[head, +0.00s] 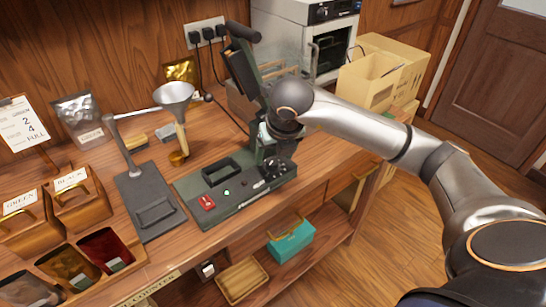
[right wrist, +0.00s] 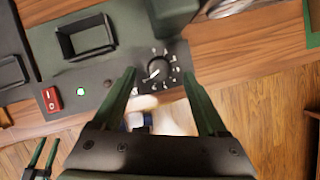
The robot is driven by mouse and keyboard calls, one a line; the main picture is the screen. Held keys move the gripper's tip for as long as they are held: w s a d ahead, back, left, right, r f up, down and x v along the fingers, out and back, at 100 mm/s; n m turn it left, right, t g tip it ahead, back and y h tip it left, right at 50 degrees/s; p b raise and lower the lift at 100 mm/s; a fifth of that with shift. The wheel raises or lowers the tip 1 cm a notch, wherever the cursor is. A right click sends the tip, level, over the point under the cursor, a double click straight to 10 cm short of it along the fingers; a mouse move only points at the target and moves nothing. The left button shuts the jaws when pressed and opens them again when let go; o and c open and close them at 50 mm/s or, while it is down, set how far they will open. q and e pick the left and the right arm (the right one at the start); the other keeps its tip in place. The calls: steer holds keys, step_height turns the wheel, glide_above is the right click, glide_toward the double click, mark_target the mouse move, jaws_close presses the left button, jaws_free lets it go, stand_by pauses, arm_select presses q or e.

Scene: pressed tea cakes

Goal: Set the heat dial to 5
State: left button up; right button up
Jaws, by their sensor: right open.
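The heat dial (right wrist: 157,70) is a round black knob with a white pointer mark and small white marks around it. It sits at the right end of the dark green press base (head: 235,205). Its pointer slants to the lower left in the right wrist view; the numbers are too small to read surely. My right gripper (right wrist: 158,74) is open, with its green fingertips on either side of the dial in the picture. I see no contact. In the head view my right gripper (head: 272,155) is over the right end of the base. A dark, two-pronged part, possibly my left gripper (right wrist: 42,155), shows at the lower left.
The base has a red switch (right wrist: 50,98) and a lit green lamp (right wrist: 80,92). A funnel stand (head: 145,195) stands left of the press. Cardboard boxes (head: 375,80) and an oven (head: 300,30) are behind. The table's front edge is close to the base.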

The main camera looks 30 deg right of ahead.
mark_target(273, 164)
steer(key=shift+x, duration=1.25)
jaws_close()
